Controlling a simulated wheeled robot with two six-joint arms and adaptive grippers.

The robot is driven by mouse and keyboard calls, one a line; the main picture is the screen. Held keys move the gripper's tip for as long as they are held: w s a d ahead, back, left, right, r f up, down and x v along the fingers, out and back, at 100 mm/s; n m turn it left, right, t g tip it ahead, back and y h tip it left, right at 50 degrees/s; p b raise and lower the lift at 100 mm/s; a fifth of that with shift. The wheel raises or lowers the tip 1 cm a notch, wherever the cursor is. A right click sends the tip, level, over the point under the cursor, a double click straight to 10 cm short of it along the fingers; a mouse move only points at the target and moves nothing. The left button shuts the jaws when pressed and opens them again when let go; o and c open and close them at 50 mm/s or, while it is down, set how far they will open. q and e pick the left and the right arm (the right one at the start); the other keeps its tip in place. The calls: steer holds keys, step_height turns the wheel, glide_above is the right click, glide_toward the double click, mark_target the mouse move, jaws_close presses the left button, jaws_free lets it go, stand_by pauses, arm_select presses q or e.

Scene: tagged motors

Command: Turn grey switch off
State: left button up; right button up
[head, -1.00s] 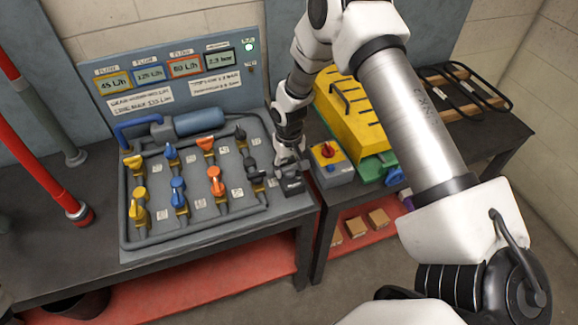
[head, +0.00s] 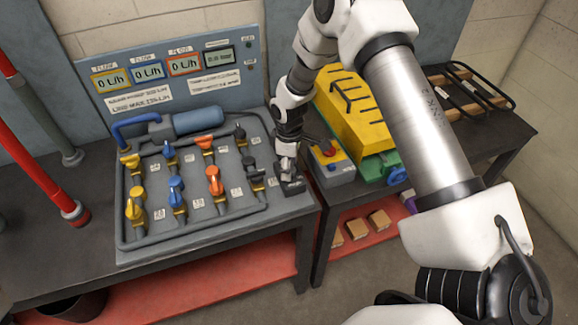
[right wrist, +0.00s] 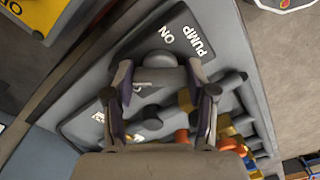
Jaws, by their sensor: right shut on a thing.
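The grey switch (head: 292,188) sits on a dark plate at the right edge of the grey valve panel (head: 262,212). In the right wrist view its plate reads "PUMP" and "ON", and the grey switch knob (right wrist: 161,60) shows near the fingertips. My right gripper (head: 287,168) is down at the switch and shut on it; its two fingers (right wrist: 160,78) stand either side of the knob in the right wrist view. The exact contact is partly hidden. The display board (head: 180,75) reads 0 L/h, and its lamp is dark. My left gripper is not in view.
Several yellow, blue, orange and black valve handles stand left of the switch. A red pipe (head: 40,165) rises at the left.

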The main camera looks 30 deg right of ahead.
steer(key=n, duration=0.3)
steer(key=shift+n+b, duration=0.3)
steer(key=shift+n, duration=1.8)
steer(key=o, duration=1.2)
steer(key=shift+c, duration=0.2)
step_height(320, 180, up, 12)
